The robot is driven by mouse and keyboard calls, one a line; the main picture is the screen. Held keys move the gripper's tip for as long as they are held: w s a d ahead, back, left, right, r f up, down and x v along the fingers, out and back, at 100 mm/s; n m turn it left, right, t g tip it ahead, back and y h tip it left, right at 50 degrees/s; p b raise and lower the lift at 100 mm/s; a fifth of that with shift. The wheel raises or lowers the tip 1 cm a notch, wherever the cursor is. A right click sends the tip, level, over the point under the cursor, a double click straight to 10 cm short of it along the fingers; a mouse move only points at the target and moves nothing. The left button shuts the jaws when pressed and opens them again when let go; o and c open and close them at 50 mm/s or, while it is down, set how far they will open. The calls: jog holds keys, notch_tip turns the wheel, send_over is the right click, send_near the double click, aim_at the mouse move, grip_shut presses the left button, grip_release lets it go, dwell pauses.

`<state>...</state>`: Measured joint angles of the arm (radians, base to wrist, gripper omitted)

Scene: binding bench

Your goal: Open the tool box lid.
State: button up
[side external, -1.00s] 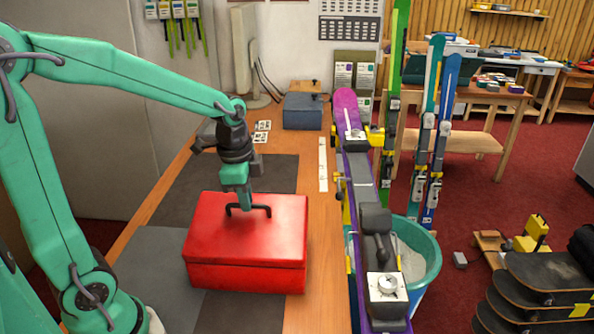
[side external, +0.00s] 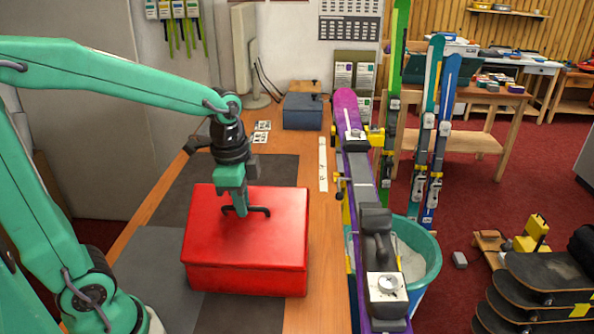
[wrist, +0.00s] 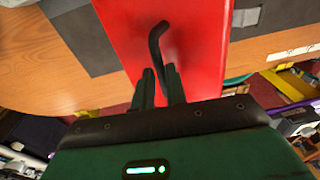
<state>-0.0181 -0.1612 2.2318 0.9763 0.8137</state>
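The red tool box (side external: 246,279) sits on the bench with its red lid (side external: 280,235) on it. No gap between lid and box is clear to see. A black handle (side external: 261,211) stands on the lid; it also shows in the wrist view (wrist: 157,42). My gripper (side external: 239,211) points down at the handle's left part. In the wrist view, the fingers of my gripper (wrist: 158,72) are close together on either side of the handle and look shut on it. The inside of the box is hidden.
Purple skis (side external: 347,105) in a clamp stand run along the right of the box, with a teal bucket (side external: 428,262) beside them. A blue-grey case (side external: 303,111) and a monitor (side external: 245,55) stand at the back. Dark mats (side external: 275,172) behind the box are clear.

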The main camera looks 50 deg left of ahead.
jog(key=o, duration=0.3)
jog(key=shift+s+f, duration=0.15)
jog(key=shift+f, duration=0.05)
jog(key=shift+o, duration=0.2)
jog(key=shift+r, duration=0.1)
notch_tip(320, 180, up, 8)
jog(key=shift+s, duration=0.3)
jog(key=n+t, duration=0.5)
jog(key=n, duration=0.4)
send_near(237, 232)
jog(key=r, duration=0.2)
jog(key=s+r, duration=0.1)
jog(key=r, duration=0.1)
jog(key=shift+s+d+r, duration=0.1)
jog(key=shift+d, duration=0.15)
